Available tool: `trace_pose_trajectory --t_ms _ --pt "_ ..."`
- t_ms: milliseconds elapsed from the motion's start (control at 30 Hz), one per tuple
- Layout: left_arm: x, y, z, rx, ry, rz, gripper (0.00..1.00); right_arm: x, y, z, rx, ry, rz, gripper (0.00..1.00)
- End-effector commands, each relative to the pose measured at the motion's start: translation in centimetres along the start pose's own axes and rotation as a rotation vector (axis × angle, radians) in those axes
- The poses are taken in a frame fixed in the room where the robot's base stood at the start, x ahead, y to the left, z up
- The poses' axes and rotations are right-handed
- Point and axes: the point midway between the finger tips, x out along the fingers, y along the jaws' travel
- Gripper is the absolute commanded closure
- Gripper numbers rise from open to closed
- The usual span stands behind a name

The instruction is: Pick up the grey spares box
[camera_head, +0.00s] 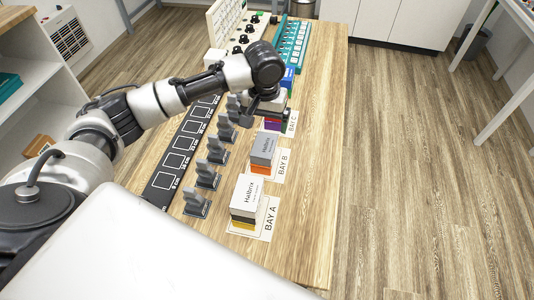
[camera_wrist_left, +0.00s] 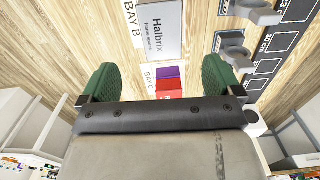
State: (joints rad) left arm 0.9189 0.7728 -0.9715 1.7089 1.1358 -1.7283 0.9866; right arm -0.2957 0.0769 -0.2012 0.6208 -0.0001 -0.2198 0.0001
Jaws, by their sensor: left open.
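A grey box (camera_head: 264,147) marked "Halbrix" sits on an orange box at the BAY B card. In the left wrist view the grey box (camera_wrist_left: 161,32) shows at the top, its smaller print seeming to read "frame spares". A paler box (camera_head: 245,193), also marked "Halbrix", tops a stack at BAY A. My left gripper (camera_head: 262,112) hangs over the BAY C stack, beyond the grey box. Its green fingers (camera_wrist_left: 160,80) are wide apart, with purple and red boxes (camera_wrist_left: 169,80) seen between them. The grey box is apart from the fingers. My right gripper is out of view.
A row of grey upright clips (camera_head: 207,175) stands left of the stacks, beside a black strip (camera_head: 176,158) with marked squares. A teal unit (camera_head: 292,42) and a cream panel with black knobs (camera_head: 232,35) are at the far end. The wooden table (camera_head: 313,150) is bare along its right side.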

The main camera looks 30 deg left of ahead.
Motion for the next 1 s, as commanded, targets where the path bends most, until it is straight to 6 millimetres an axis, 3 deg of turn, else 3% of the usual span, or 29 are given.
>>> trace_pose_trajectory --t_ms 33,267,633,833,1000 --pt "0.6 -0.1 -0.1 -0.005 0.000 -0.001 0.06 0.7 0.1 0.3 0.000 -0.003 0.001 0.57" --pt "3.4 -0.2 -0.1 -0.009 -0.005 -0.003 0.06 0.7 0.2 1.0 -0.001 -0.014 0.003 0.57" --pt "7.1 -0.2 -0.4 -0.008 -0.003 -0.002 0.06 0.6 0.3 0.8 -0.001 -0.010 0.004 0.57" --pt "10.1 -0.3 -0.9 -0.006 -0.002 -0.002 0.06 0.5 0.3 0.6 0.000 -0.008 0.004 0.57" --pt "11.3 -0.3 -0.9 -0.006 0.000 -0.002 0.06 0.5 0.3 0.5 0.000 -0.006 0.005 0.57"
